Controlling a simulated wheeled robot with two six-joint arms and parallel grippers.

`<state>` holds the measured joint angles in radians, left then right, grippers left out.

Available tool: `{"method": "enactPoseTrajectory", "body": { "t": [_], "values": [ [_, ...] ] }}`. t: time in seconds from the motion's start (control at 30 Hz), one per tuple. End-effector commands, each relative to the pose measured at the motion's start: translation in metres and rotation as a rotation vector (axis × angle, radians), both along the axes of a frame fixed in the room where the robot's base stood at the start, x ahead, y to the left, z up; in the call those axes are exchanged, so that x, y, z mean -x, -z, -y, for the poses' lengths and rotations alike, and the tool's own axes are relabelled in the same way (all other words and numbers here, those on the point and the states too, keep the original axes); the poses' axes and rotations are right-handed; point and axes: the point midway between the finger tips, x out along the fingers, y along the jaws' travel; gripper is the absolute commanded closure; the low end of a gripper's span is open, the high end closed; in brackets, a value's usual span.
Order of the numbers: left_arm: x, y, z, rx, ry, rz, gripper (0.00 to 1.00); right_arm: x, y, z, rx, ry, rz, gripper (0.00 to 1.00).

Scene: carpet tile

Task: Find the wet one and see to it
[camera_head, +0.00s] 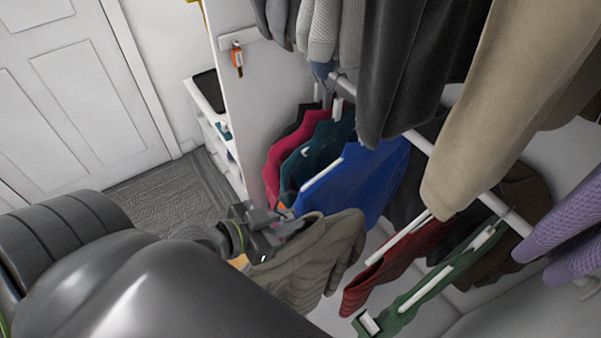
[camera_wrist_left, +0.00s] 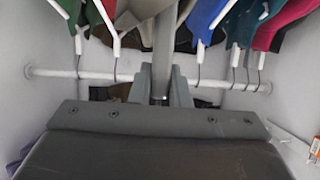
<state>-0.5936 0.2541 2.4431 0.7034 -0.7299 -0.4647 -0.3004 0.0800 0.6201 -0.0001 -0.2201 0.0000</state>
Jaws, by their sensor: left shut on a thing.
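My left gripper (camera_head: 262,232) is in front of the wardrobe, at the lower hanging row. It is shut at the top of a grey-brown garment (camera_head: 325,258), which hangs below and beside it; the exact grip point is hidden. In the left wrist view the fingers (camera_wrist_left: 162,88) are close together near the rail, with part of the grey-brown garment (camera_wrist_left: 143,8) beyond. A blue garment (camera_head: 358,180), a dark teal one (camera_head: 312,150), a crimson one (camera_head: 287,155), a dark red one (camera_head: 405,255) and a green one (camera_head: 455,280) hang nearby. I cannot tell which is wet. My right gripper is not in view.
A white rail (camera_wrist_left: 100,76) with several hanger hooks crosses the left wrist view. Above hang a dark grey garment (camera_head: 405,65), a beige one (camera_head: 510,85) and a purple one (camera_head: 575,225). An orange tool (camera_head: 237,60) hangs on the side panel. Carpet (camera_head: 170,195) lies bare by the door.

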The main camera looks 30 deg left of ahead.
Motion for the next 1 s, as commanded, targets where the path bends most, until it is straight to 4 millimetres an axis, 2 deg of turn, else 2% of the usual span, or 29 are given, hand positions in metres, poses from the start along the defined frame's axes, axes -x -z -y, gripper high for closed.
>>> {"method": "enactPoseTrajectory", "body": {
  "t": [0.53, 0.73, 1.0],
  "values": [
    [0.053, -0.001, -0.021, 0.002, 0.002, 0.002, 1.0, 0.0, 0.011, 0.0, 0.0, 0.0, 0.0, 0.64],
    [0.061, -0.002, -0.024, 0.003, 0.002, 0.004, 1.0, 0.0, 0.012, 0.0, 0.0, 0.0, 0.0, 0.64],
    [0.064, -0.003, -0.025, 0.004, 0.001, 0.006, 1.0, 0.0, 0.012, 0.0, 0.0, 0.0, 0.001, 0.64]
  ]
}}
